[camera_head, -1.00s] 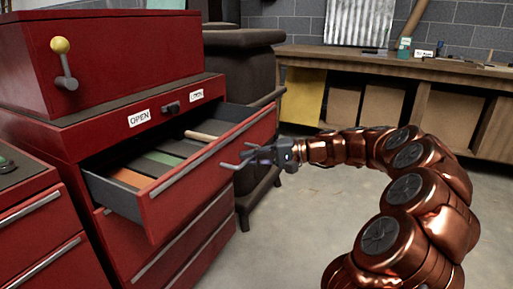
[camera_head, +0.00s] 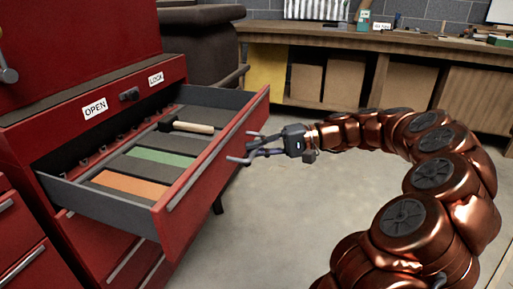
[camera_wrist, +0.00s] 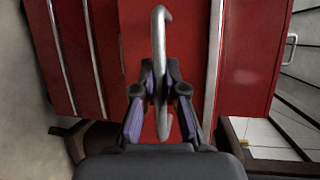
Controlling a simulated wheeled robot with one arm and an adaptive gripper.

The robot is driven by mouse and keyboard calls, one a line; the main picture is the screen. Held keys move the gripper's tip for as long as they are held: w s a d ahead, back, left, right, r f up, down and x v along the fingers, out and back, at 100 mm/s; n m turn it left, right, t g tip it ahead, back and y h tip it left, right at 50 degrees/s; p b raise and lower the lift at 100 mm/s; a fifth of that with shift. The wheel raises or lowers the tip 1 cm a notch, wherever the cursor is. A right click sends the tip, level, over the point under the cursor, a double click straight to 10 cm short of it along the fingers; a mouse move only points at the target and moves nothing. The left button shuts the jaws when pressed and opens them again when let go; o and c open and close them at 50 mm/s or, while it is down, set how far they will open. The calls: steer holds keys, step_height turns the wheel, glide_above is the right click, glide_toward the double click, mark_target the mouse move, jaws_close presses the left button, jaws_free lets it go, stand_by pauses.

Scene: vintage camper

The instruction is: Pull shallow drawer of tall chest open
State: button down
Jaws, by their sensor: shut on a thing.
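The tall red chest (camera_head: 100,48) has its shallow drawer (camera_head: 188,192) pulled well out, showing a grey side wall and floor. Inside lie a hammer with a wooden handle (camera_head: 192,127), a green panel (camera_head: 158,156) and an orange panel (camera_head: 130,185). My gripper (camera_head: 262,148) is at the drawer's front face, shut on its grey metal handle (camera_wrist: 158,45). In the wrist view, the handle runs upright between my two fingers (camera_wrist: 160,98), with its top end bent. The exact finger contact is partly hidden.
OPEN (camera_head: 95,108) and LOCK (camera_head: 156,79) labels flank a dark knob (camera_head: 130,95) above the drawer. More closed drawers are below and at left. A wooden workbench (camera_head: 330,36) stands behind. The concrete floor (camera_head: 300,215) before the drawer is clear.

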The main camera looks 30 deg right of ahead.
steer(key=c, duration=1.2)
jaws_free()
steer(key=shift+d, duration=0.1)
steer(key=v, duration=1.2)
steer(key=s+a+r+n+g+h+p, duration=0.1)
steer(key=s+a+r+g+h+p, duration=0.15)
steer(key=a+r+p, duration=0.4)
steer(key=s+a+r+n+g+h+p, duration=0.1)
steer(key=s+a+r+n+g+p, duration=0.2)
steer(key=a, duration=0.7)
steer(key=s+a+r+g+h+p, duration=0.2)
steer(key=s+a+r+p, duration=0.1)
steer(key=a+p, duration=0.45)
steer(key=s+a+r+n+h+p, duration=0.1)
steer(key=s+a+r+h+p, duration=0.2)
steer(key=s+p, duration=0.45)
steer(key=s+d+r+h+p, duration=0.1)
steer(key=s+d+h+p, duration=0.5)
steer(key=s+p, duration=0.3)
steer(key=shift+s, duration=0.75)
